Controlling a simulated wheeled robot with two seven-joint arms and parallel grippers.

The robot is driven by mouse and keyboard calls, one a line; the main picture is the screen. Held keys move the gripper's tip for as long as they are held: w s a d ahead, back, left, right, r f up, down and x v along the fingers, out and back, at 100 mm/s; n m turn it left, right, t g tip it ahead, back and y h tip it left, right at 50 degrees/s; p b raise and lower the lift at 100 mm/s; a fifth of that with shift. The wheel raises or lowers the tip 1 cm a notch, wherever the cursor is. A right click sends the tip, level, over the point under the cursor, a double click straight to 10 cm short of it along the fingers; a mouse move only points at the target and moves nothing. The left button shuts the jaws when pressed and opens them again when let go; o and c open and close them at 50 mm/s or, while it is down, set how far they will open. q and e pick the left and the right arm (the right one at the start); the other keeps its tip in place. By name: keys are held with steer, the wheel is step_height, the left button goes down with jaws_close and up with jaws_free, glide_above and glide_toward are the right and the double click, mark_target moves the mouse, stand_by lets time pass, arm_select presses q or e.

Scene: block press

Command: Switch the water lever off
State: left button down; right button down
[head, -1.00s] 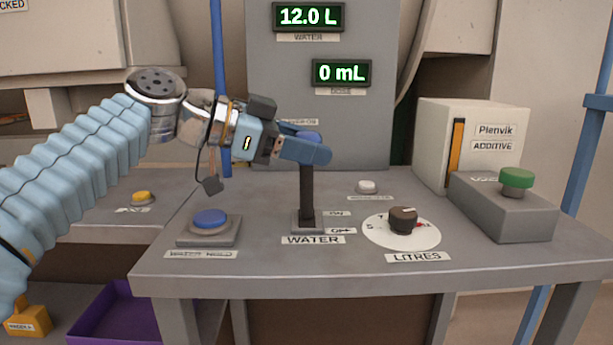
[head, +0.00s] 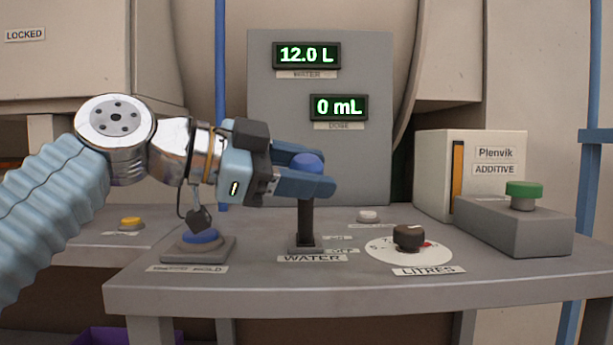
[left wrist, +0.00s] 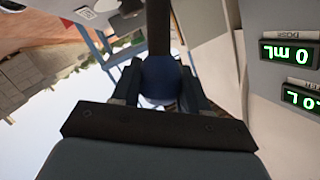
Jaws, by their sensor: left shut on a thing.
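The water lever is a dark upright post with a blue ball knob (head: 308,163), standing behind the WATER label (head: 312,258) on the grey console. ON and OFF labels lie beside its base, OFF nearer the front. My left gripper (head: 308,176) is shut on the blue knob, one finger on each side. The left wrist view shows the same knob (left wrist: 160,82) between the fingers, with the dark post running up from it. The upper display (head: 307,55) reads 12.0 L and the lower one (head: 339,107) reads 0 mL. My right gripper is not in view.
A blue button (head: 201,236) sits below my left wrist. A brown LITRES dial (head: 408,237) stands right of the lever. A yellow button (head: 131,223) is at left.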

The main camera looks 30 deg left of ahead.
arm_select(q)
steer(key=c, duration=0.6)
jaws_free()
steer(key=shift+s, duration=0.1)
steer(key=p+v, duration=0.2)
steer(key=v, duration=1.1)
steer(key=shift+s+a, duration=0.2)
steer(key=shift+s, duration=0.15)
